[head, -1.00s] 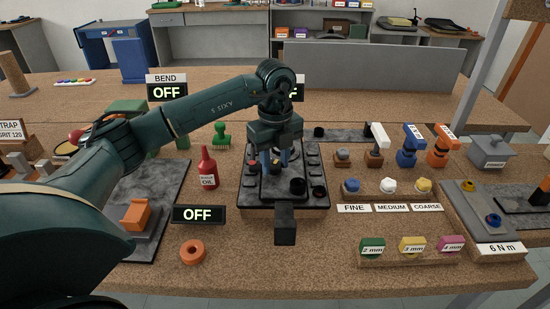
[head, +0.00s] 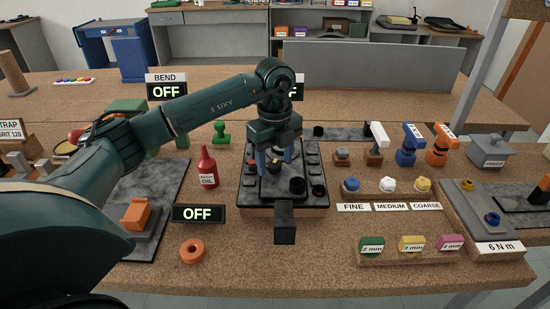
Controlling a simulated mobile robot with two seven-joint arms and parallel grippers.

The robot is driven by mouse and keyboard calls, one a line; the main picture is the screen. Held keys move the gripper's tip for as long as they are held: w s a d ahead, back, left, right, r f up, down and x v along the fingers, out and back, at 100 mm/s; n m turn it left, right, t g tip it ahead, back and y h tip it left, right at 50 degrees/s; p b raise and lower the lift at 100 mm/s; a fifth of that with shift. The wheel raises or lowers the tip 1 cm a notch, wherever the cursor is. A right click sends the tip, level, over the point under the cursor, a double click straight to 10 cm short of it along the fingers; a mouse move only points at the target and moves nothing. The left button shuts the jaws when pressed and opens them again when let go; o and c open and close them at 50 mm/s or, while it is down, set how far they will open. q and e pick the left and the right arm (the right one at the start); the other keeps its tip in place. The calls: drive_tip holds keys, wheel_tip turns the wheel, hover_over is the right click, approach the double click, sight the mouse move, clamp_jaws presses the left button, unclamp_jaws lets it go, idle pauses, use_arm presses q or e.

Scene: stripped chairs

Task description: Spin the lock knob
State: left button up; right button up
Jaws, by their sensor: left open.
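A dark fixture (head: 254,187) with several dark pads along its sides stands at the middle of the bench. My left gripper (head: 274,165) points down over its far part, with its blue fingers apart. A small dark knob-like part shows between or just behind the fingers; I cannot tell whether they touch it. I cannot tell which part is the lock knob. My right gripper is not in view.
A red oil bottle (head: 208,168) and a green stamp-like tool (head: 221,136) stand left of the fixture. A black OFF display (head: 199,213) and an orange ring (head: 192,250) lie nearer. Coloured knobs (head: 387,186) and handled tools (head: 410,145) stand to the right.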

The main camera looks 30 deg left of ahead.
sight(275, 165)
use_arm(q)
wheel_tip(275, 165, up, 13)
idle(0.7)
idle(0.4)
